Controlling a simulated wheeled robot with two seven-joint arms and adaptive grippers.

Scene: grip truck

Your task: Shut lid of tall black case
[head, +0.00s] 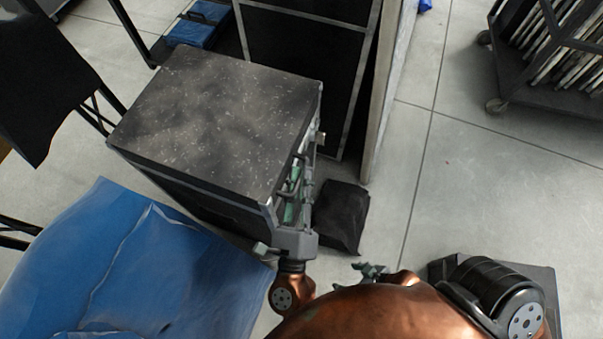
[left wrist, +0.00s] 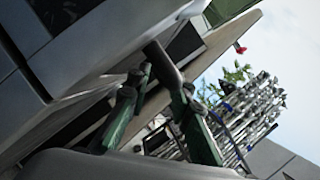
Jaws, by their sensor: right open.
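The tall black case (head: 235,216) stands left of centre in the head view. Its speckled dark lid (head: 215,125) lies over its top; whether it is fully down I cannot tell. My left gripper (head: 293,186) is at the right side of the case, close to the lid's edge. In the left wrist view its green fingers (left wrist: 160,90) stand apart near the underside of a grey edge. A dark bar (left wrist: 165,65) shows between their tips; a firm hold is not clear. My right gripper (head: 369,270) is open and empty, low in the head view, right of the case.
A blue cover (head: 130,270) lies at front left, close to the case. A black bag (head: 341,212) is on the floor right of the case. A tall dark panel (head: 310,70) stands behind. A wheeled rack (head: 545,60) is at far right. The floor between is clear.

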